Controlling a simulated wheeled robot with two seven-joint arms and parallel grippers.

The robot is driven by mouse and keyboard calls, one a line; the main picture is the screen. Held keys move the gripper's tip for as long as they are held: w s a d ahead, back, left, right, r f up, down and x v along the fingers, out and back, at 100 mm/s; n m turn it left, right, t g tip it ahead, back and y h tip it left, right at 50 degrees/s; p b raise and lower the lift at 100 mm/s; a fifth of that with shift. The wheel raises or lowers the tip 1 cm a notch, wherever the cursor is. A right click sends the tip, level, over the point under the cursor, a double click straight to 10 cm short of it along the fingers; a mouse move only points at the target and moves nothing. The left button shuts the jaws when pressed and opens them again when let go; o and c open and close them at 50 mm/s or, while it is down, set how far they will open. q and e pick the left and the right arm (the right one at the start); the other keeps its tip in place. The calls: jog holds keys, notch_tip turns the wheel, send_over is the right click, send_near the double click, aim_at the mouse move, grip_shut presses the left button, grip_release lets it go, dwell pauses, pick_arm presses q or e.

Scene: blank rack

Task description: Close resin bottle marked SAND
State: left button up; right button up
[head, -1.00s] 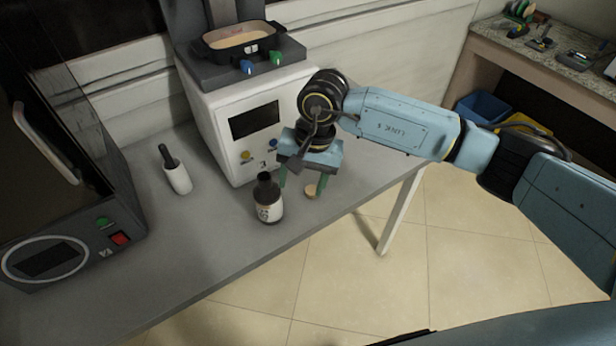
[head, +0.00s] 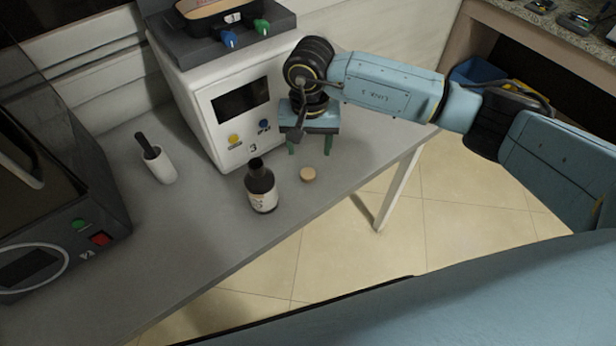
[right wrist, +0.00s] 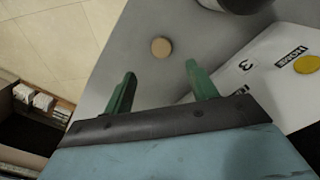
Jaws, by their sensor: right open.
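A dark bottle (head: 262,188) with a pale label stands upright on the grey bench; the label's writing is too small to read. Its dark neck shows no tan cap on it. A round tan cap (head: 308,174) lies on the bench just right of the bottle. In the right wrist view the cap (right wrist: 161,46) lies beyond the fingertips, and part of the dark bottle (right wrist: 238,4) shows at the top edge. My right gripper (head: 310,147) is open and empty, its green fingers behind the cap and apart from it. My left gripper is not in view.
A white machine (head: 228,134) marked 3 stands close behind the bottle, with a dark pan (head: 222,18) on top. A white holder with a dark handle (head: 158,162) stands at left, near a dark appliance (head: 62,200). The bench's front edge is close to the cap.

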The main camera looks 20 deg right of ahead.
aim_at(309, 173)
notch_tip(309, 173, down, 4)
jog(key=shift+r+b, duration=0.2)
jog(key=shift+b, duration=0.45)
jog(key=shift+r, duration=0.1)
jog(key=shift+f, duration=0.55)
notch_tip(309, 173, down, 4)
jog(key=shift+s+a+r+b, duration=0.1)
jog(key=shift+a+b, duration=0.05)
jog(key=shift+b, duration=0.95)
jog(key=shift+f, duration=0.25)
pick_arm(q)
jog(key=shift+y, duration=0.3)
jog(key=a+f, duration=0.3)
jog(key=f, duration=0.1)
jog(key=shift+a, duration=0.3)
pick_arm(e)
jog(key=shift+c, duration=0.4)
